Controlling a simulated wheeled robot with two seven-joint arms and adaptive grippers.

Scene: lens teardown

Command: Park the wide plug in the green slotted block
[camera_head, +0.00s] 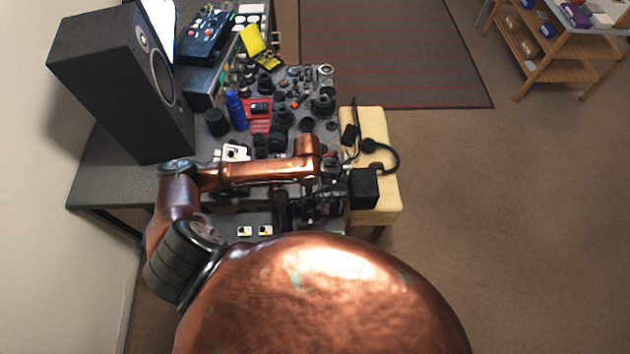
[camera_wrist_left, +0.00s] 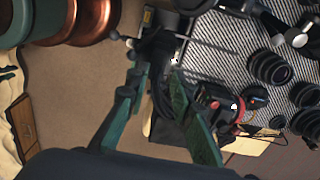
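I cannot pick out the wide plug or the green slotted block in either view; parts of the desk are hidden under my copper arm or too small to tell. My left gripper (camera_wrist_left: 155,68) shows in the left wrist view as two teal fingers held apart, with nothing seen held between them. Dark parts and the patterned desk top lie beyond its tips. A dark round part with a red ring (camera_wrist_left: 216,104) shows right of the fingers. In the head view my left arm reaches across the desk, and its gripper is hard to separate from dark parts. My right gripper is not seen.
A black speaker (camera_head: 125,75) stands at the desk's left. A blue bottle (camera_head: 236,110), a red device (camera_head: 260,113) and several black lens parts (camera_head: 322,103) crowd the desk. A cream bench (camera_head: 378,122) with headphones (camera_head: 388,152) adjoins its right side. Open floor lies further right.

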